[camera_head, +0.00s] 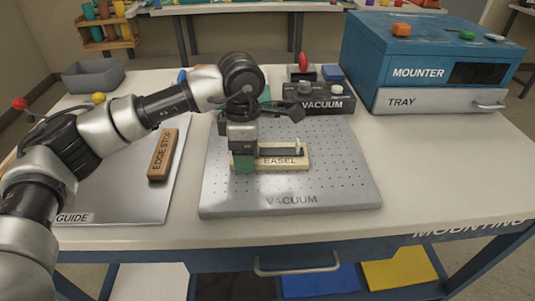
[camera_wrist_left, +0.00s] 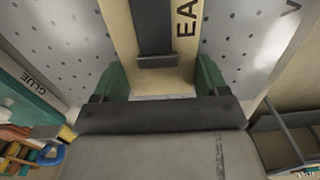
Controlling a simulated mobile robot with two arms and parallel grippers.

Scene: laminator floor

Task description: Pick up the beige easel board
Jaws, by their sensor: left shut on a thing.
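The beige easel board (camera_head: 296,164), marked EASEL, is at the middle of the grey perforated vacuum plate (camera_head: 340,185). It lies flat, on or very close to the plate; I cannot tell whether there is a gap. My left gripper (camera_head: 243,162) points down and is shut on the board's left end, which it partly hides. In the left wrist view the board (camera_wrist_left: 186,68) sits between the green fingers of the gripper (camera_wrist_left: 158,78), with a dark strip along its middle. My right gripper is not in view.
A black vacuum box (camera_head: 318,104) stands behind the plate. A blue mounter (camera_head: 420,60) with a grey tray drawer stands at the back right. A wooden edge stop (camera_head: 163,155) lies on the guide board (camera_head: 120,190) at left. The table's right front is clear.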

